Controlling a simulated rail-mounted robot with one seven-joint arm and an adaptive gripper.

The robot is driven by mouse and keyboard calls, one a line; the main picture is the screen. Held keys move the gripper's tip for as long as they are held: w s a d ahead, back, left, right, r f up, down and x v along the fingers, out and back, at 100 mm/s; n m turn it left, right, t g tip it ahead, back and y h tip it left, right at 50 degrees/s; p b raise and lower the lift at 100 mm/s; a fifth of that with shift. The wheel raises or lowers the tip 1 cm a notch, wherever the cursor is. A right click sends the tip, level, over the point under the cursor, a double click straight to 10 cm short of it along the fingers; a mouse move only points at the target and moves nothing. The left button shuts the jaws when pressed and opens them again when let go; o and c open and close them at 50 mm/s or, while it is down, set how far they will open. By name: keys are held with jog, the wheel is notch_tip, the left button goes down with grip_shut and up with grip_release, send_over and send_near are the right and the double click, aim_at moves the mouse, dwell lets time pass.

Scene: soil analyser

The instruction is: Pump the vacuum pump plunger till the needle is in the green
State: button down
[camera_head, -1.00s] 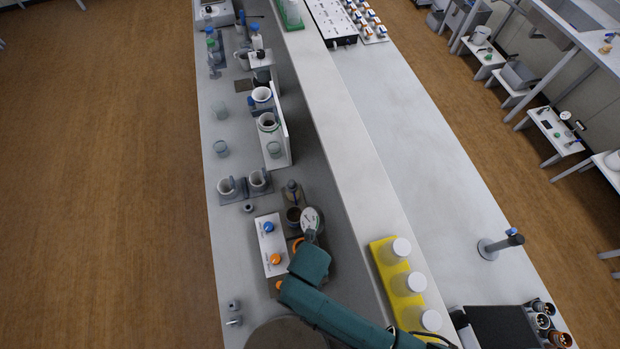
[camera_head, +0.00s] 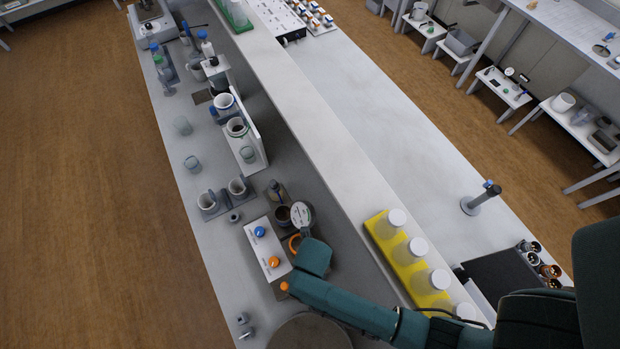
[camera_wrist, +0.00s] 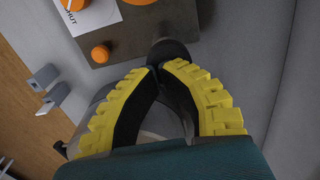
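A grey base holds a white plate (camera_head: 267,248) with a blue knob (camera_head: 260,231) and an orange knob (camera_head: 273,262). The wrist view shows part of the word "SHUT" on this plate (camera_wrist: 94,14). A round white dial (camera_head: 302,214) stands beside it; its needle is too small to read. A small orange cap (camera_wrist: 101,53) is at the base's edge. In the wrist view, my gripper (camera_wrist: 161,68) has its yellow-backed fingers nearly together at the tips, against or just before a black round knob (camera_wrist: 170,50). I see no clear grip on it. My arm hides the gripper in the head view.
A dark cup (camera_head: 283,215) and an orange ring (camera_head: 295,244) are close to the dial. A yellow rack of white-capped jars (camera_head: 376,230) stands on the raised shelf to the right. Small metal fittings (camera_head: 244,325) lie near the front.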

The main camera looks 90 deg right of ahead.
notch_tip(320, 180, up, 14)
dwell(0.5)
dwell(1.4)
